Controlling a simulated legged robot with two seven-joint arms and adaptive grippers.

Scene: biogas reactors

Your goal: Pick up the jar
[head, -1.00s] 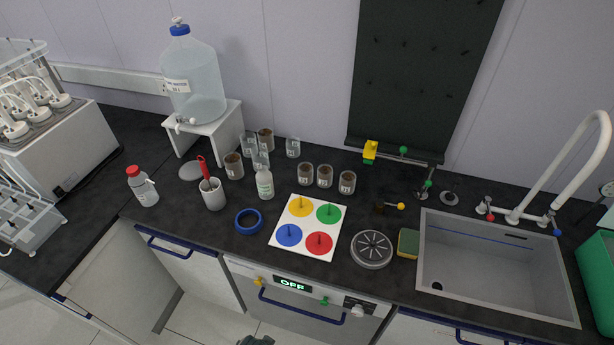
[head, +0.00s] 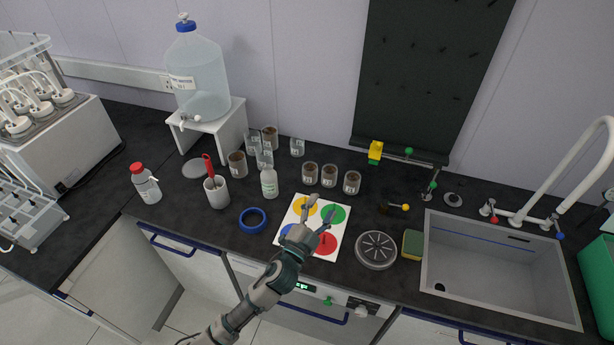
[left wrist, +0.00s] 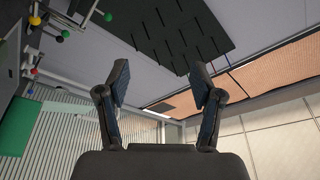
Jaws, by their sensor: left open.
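Several small glass jars stand on the dark bench. A row of three brown-filled, labelled jars includes a left one (head: 310,174), a middle one (head: 329,176) and a right one (head: 352,182). More stand to the left: a brown-filled jar (head: 237,164), another at the back (head: 270,138) and clear, empty-looking ones (head: 297,147). I cannot tell which jar is meant. My left gripper (head: 322,211) is open and empty above the coloured board, in front of the row of three. Its open fingers also show in the left wrist view (left wrist: 160,88), with no jar between them. My right gripper is not in view.
The white board (head: 327,251) with coloured discs lies under my left gripper. A round grey disc (head: 376,250), sponge (head: 412,244) and sink (head: 495,270) are right.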

